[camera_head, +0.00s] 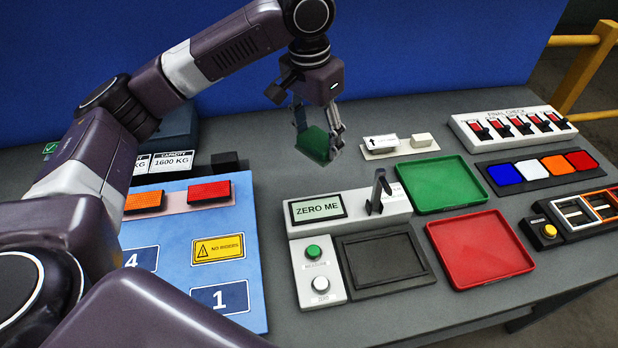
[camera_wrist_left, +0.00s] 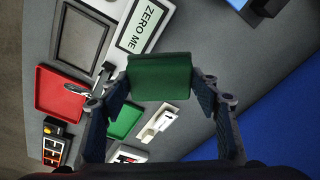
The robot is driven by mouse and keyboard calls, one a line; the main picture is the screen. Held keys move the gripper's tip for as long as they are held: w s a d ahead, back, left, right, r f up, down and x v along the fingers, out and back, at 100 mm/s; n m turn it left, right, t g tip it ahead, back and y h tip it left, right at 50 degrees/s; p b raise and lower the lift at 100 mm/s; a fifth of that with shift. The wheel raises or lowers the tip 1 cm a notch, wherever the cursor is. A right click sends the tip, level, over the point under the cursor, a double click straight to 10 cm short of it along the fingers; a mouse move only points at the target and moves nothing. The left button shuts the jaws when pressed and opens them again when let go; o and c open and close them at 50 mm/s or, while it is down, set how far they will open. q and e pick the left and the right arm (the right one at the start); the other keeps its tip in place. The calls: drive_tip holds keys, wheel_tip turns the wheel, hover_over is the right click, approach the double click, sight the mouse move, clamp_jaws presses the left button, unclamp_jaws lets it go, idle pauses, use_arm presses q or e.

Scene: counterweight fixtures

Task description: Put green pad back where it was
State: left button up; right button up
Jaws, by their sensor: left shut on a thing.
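The green pad (camera_head: 314,144) is a flat dark-green block held tilted above the back of the grey table. My left gripper (camera_head: 320,137) is shut on it, and the pad hangs clear of the surface. In the left wrist view the pad (camera_wrist_left: 160,77) sits between the two fingers of my left gripper (camera_wrist_left: 160,86), with its broad face showing. A dark strip (camera_head: 531,180) at the right bears a blue pad (camera_head: 505,174), a white pad (camera_head: 532,169), an orange pad (camera_head: 557,164) and a red pad (camera_head: 580,160). My right gripper is not in view.
A green tray (camera_head: 440,184) and a red tray (camera_head: 480,250) lie right of the black weighing plate (camera_head: 385,262). The ZERO ME display unit (camera_head: 318,208) with an upright lever stands below my gripper. A switch panel (camera_head: 510,128) is at back right; a blue panel (camera_head: 205,250) is left.

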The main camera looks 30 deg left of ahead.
use_arm(q)
drive_tip(key=w+a+m, duration=0.7)
drive_tip(key=shift+g+h, duration=0.3)
drive_tip(key=shift+h, duration=0.1)
drive_tip(key=f+p, duration=0.1)
drive_tip(key=f, duration=0.3)
drive_tip(key=f+p, duration=0.1)
drive_tip(key=f, duration=0.4)
drive_tip(key=f+p, duration=0.1)
drive_tip(key=f, duration=0.4)
drive_tip(key=shift+s+a+f, duration=0.15)
drive_tip(key=shift+s+a, duration=0.1)
drive_tip(key=shift+a, duration=0.05)
wheel_tip(320, 180, down, 4)
drive_tip(key=shift+p, duration=0.6)
drive_tip(key=shift+f, duration=0.35)
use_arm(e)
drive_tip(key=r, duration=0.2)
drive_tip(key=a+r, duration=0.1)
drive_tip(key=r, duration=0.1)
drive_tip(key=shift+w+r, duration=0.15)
use_arm(q)
drive_tip(key=shift+f, duration=0.1)
drive_tip(key=o, duration=1)
